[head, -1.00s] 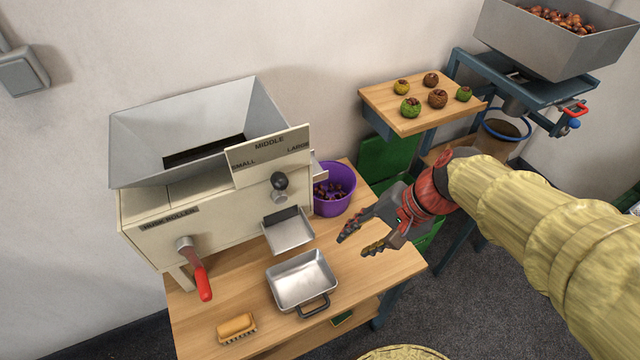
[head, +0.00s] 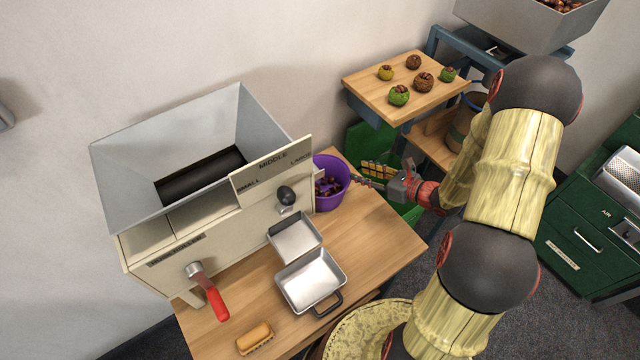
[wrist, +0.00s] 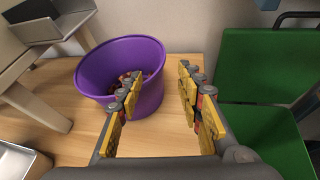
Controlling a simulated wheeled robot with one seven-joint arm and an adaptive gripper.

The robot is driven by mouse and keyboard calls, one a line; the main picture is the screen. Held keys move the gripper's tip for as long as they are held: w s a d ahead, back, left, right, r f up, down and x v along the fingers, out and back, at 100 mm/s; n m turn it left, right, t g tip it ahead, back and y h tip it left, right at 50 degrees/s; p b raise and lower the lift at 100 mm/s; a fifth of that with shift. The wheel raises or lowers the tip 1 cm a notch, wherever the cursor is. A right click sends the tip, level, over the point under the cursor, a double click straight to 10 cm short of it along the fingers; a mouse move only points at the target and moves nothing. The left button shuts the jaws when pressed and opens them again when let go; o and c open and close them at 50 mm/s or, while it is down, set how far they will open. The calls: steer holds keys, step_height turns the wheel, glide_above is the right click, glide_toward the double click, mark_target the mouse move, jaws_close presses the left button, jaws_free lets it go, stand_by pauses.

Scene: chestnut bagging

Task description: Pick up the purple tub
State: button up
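The purple tub (head: 327,199) holds brown chestnuts and stands upright on the wooden bench, against the right side of the cream husk roller machine. My gripper (head: 367,177) is just right of the tub, with its fingers pointing left at it. In the wrist view the tub (wrist: 125,62) is ahead and left of centre. My gripper (wrist: 155,95) is open there, its fingers spread with bench top between them. The left finger overlaps the tub's right wall in the picture; whether it touches I cannot tell. The right finger is clear of the tub.
The husk roller machine (head: 165,235) stands left of the tub. Metal trays (head: 311,281) and a brush (head: 254,338) lie in front. A green chair-like panel (wrist: 255,70) is right of the bench. A small raised table (head: 377,96) holds several husked balls behind.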

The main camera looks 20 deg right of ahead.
mark_target(343, 167)
steer(key=b+x, duration=0.2)
steer(key=x, duration=0.9)
steer(key=shift+w+a+f+b, duration=0.15)
steer(key=shift+a+f+b, duration=0.05)
steer(key=shift+b, duration=0.1)
steer(key=c, duration=0.3)
jaws_close()
